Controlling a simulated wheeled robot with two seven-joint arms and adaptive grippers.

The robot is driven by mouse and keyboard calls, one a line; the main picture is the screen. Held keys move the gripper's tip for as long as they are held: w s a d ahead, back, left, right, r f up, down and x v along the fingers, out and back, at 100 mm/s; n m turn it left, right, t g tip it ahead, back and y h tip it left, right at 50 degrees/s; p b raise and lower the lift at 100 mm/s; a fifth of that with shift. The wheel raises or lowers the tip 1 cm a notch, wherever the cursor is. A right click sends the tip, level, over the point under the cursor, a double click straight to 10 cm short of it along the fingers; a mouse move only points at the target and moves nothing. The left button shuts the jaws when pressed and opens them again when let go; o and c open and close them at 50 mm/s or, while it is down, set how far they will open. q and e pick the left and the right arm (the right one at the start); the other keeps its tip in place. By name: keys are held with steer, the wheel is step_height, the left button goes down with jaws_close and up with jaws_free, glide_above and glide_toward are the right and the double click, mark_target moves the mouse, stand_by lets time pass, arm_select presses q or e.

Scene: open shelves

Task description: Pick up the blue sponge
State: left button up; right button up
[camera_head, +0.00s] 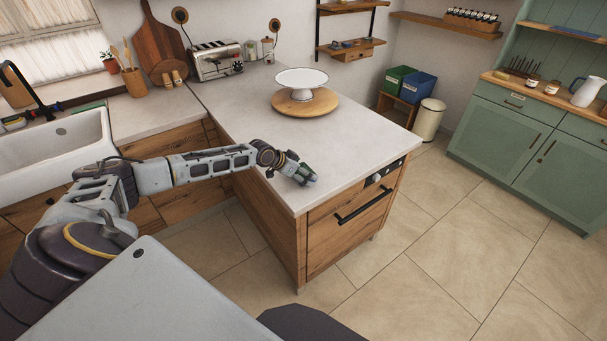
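I cannot make out a blue sponge for certain in the head view. Small dark and coloured items, one bluish, lie by the tap (34,98) behind the white sink (55,148), too small to tell apart. My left arm reaches in from the left, and my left gripper (306,178) is over the front part of the island's pale worktop (235,125). Nothing is visible in it; its fingers are too small to tell open from shut. My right gripper is out of view.
A white cake stand (302,77) stands on a round wooden board (305,103) on the island. A toaster (216,61) is at the back. Green and blue bins (416,87) and a cream bin (429,119) stand beyond. Floor (430,270) at right is clear.

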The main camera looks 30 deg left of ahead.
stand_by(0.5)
arm_select(q)
steer(key=c, duration=0.5)
steer(key=shift+c, duration=0.2)
steer(key=shift+r+b, duration=0.7)
steer(key=shift+r, duration=4.25)
steer(key=shift+c, duration=0.2)
steer(key=shift+c, duration=1)
